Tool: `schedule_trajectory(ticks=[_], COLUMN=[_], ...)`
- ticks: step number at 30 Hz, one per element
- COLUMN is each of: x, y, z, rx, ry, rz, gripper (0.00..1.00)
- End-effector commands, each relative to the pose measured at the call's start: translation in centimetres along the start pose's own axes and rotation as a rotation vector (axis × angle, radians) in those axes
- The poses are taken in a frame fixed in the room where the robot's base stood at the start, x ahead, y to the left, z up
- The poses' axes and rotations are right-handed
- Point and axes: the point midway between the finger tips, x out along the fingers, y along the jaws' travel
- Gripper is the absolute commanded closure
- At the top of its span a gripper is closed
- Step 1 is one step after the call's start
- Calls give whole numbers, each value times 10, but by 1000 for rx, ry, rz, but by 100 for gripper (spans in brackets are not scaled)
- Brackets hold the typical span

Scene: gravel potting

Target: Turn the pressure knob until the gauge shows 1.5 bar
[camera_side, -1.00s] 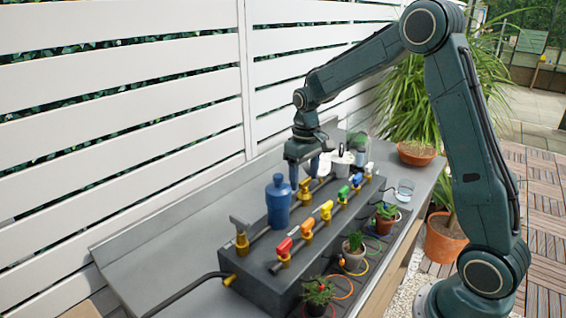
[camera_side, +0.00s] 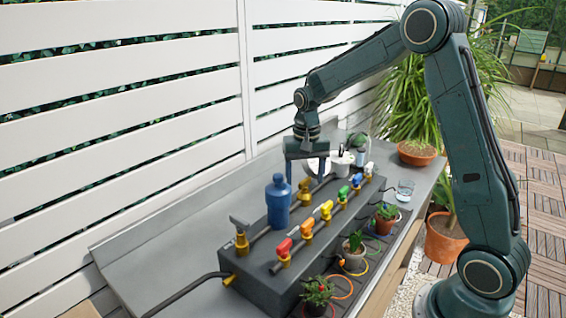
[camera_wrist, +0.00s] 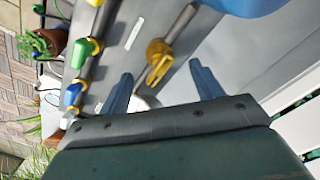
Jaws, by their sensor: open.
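A yellow knob (camera_side: 305,190) sits on the back pipe of the dark grey block, right of the blue canister. I take it for the pressure knob. It also shows in the wrist view (camera_wrist: 160,57) as a narrow yellow grip. My gripper (camera_side: 306,176) is open and points down just above this knob. In the wrist view the knob lies between and beyond the two blue-grey fingertips (camera_wrist: 161,72), touching neither. A pale round face (camera_side: 315,166) behind the gripper may be the gauge. It is partly hidden and no reading can be made out.
The blue canister (camera_side: 278,202) stands close left of the knob. Red, orange, yellow, green and blue valve handles line the front pipe, the red one (camera_side: 284,247) nearest. A tap (camera_side: 240,235) stands at the left.

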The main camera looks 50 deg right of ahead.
Motion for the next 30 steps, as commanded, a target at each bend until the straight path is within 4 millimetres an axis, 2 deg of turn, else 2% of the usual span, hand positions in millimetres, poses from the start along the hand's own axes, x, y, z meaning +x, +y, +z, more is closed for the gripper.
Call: schedule_trajectory(ticks=[23, 30], x=[0, -37], y=[2, 2], z=[1, 0], rx=[516, 511], ry=[0, 3], rz=[0, -3], gripper=[35, 35])
